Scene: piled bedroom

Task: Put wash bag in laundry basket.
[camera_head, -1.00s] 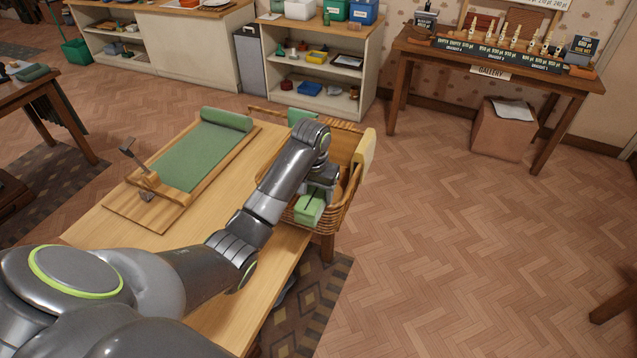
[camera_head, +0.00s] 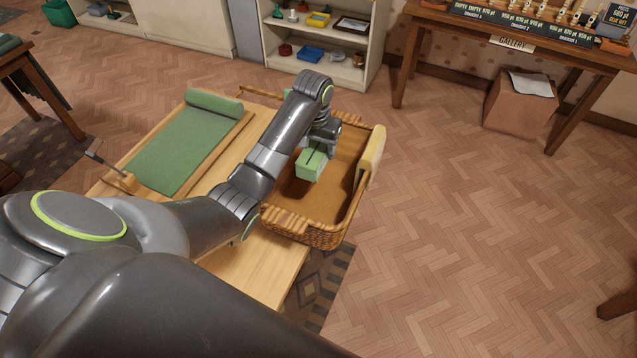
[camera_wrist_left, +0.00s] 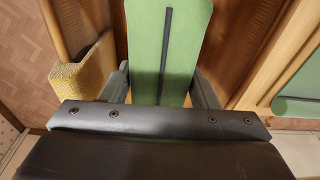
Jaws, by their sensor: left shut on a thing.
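The wash bag (camera_head: 312,163) is a light green block-shaped bag with a dark strip along its top. My left gripper (camera_head: 322,145) is shut on it and holds it over the laundry basket. The bag also fills the middle of the left wrist view (camera_wrist_left: 166,45), between the two fingers. The laundry basket (camera_head: 312,234) is a woven wicker tray-like basket at the end of the wooden table, with a yellow cloth (camera_head: 371,155) over its right rim. I cannot tell whether the bag touches the basket's floor. My right gripper is not in view.
A wooden board with a green mat (camera_head: 185,150) lies on the table (camera_head: 258,268) left of the basket. A shelf unit (camera_head: 372,60) stands behind. A gallery table (camera_head: 575,55) and a cardboard box (camera_head: 520,108) are at the back right. The floor on the right is clear.

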